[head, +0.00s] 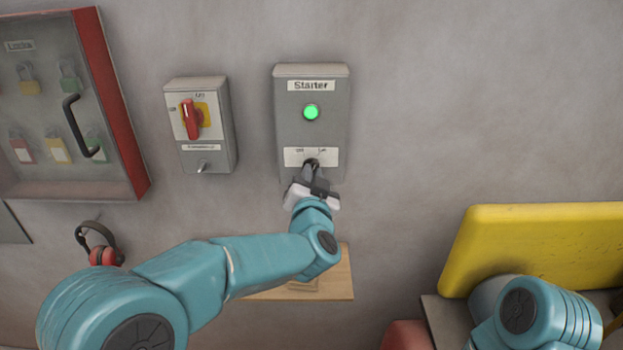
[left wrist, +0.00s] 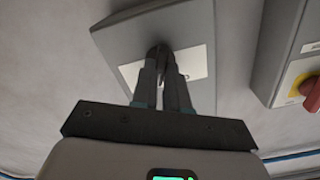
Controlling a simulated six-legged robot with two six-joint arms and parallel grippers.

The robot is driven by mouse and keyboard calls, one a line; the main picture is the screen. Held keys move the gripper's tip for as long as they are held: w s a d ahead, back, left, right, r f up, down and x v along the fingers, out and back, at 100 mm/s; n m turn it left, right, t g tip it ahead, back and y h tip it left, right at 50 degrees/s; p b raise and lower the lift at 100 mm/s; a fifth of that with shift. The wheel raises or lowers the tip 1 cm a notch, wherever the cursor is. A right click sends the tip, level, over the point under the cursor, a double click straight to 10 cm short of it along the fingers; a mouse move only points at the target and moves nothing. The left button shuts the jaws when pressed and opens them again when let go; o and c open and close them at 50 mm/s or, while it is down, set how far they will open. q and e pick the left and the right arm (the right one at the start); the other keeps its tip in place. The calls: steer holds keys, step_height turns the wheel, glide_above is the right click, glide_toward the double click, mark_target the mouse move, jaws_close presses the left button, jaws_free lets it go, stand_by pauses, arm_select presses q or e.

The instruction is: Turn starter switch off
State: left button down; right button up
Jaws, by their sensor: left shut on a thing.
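The starter box (head: 312,100) is a grey wall box with a "Starter" label and a lit green lamp (head: 311,112). Its starter switch (head: 313,161) sits on a white plate marked "OFF" and a second word at the bottom. My left gripper (head: 314,172) is at the switch from below, its fingers shut on it and mostly hiding it. In the left wrist view the fingers (left wrist: 164,72) close around the dark switch (left wrist: 158,52) in front of the box's plate. Which way the switch points is hard to tell. My right arm shows at the lower right, but its gripper is out of view.
A grey isolator box (head: 200,125) with a red handle (head: 191,119) on yellow hangs left of the starter. A lock cabinet (head: 60,105) with padlocks is at far left, red ear defenders (head: 100,245) below it. A wooden shelf (head: 335,277) and yellow panel (head: 540,245) are lower down.

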arm_select(q)
steer(key=n+b, duration=0.6)
steer(key=n, duration=0.5)
steer(key=shift+a+b, duration=0.1)
steer(key=shift+b, duration=0.3)
stand_by(0.3)
steer(key=c, duration=1.1)
jaws_free()
steer(key=shift+c, duration=0.2)
